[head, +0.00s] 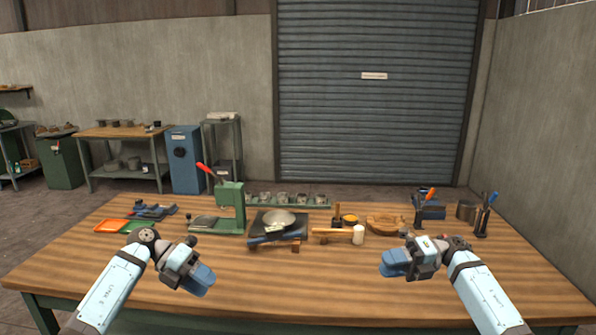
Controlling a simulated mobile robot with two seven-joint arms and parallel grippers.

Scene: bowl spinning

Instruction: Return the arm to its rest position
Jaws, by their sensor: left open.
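My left gripper (199,280) hangs over the front left of the wooden workbench (300,290), its blue fingers pointing down to the right. It is open, with nothing seen in it. My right gripper (394,263) is over the front right of the bench, its blue fingers pointing left. Whether its jaws are apart cannot be made out. Both grippers are clear of the tools. A shallow metal bowl (280,219) sits on a dark square base (262,233) at the middle of the bench, apart from both grippers.
A green press (231,208) with a red lever stands left of the bowl. Orange (85,226) and green trays lie at the left. A wooden stand (333,233), a white cylinder (358,235) and a carved wooden block (386,222) are right of the bowl. The front middle is clear.

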